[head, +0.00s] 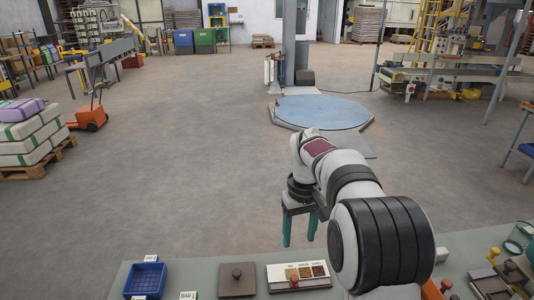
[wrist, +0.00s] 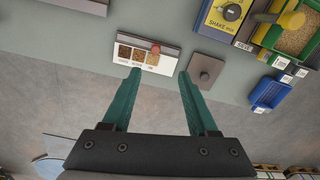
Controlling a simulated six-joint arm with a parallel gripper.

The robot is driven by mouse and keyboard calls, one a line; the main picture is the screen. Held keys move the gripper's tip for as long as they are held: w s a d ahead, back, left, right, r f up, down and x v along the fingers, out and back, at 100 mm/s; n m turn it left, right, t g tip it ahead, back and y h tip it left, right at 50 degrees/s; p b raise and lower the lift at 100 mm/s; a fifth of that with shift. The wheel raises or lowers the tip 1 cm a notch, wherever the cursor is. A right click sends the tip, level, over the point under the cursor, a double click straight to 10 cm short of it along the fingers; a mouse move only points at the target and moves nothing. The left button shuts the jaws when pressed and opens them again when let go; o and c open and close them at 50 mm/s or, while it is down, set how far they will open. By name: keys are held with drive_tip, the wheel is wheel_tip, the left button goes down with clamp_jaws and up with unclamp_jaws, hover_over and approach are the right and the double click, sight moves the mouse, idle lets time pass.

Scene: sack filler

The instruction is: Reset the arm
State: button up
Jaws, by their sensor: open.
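My gripper (head: 300,232) has two teal fingers that hang down, spread apart with nothing between them. It is above and beyond the far edge of the grey-green bench (head: 210,268) in the head view. In the wrist view my gripper (wrist: 160,75) also shows open and empty, its fingertips on either side of the lower edge of a white sample board (wrist: 143,62) in the picture. The board has several grain patches and a red knob. In the head view the sample board (head: 283,271) lies on the bench.
A brown knobbed plate (head: 237,286) and a blue bin (head: 148,278) stand left of the board. A yellow shaker box (wrist: 222,22) and a grain container (wrist: 297,38) show in the wrist view. Beyond the bench is open floor, with a blue round platform (head: 322,111) and a sack pallet (head: 30,163).

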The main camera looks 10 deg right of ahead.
drive_tip(key=s+a+r+m, duration=0.1)
drive_tip(key=s+r+m, duration=0.1)
drive_tip(key=s, duration=0.4)
drive_tip(key=s+a+r+m, duration=0.1)
drive_tip(key=s+a+r, duration=0.15)
drive_tip(key=s, duration=0.45)
drive_tip(key=s+a+f+m+y, duration=0.1)
drive_tip(key=s+f+m, duration=0.1)
drive_tip(key=s, duration=0.7)
drive_tip(key=s+a+f+m, duration=0.1)
drive_tip(key=s+f+m, duration=0.1)
drive_tip(key=s, duration=0.8)
drive_tip(key=shift+s+m+y, duration=0.2)
drive_tip(key=shift+m+y, duration=0.2)
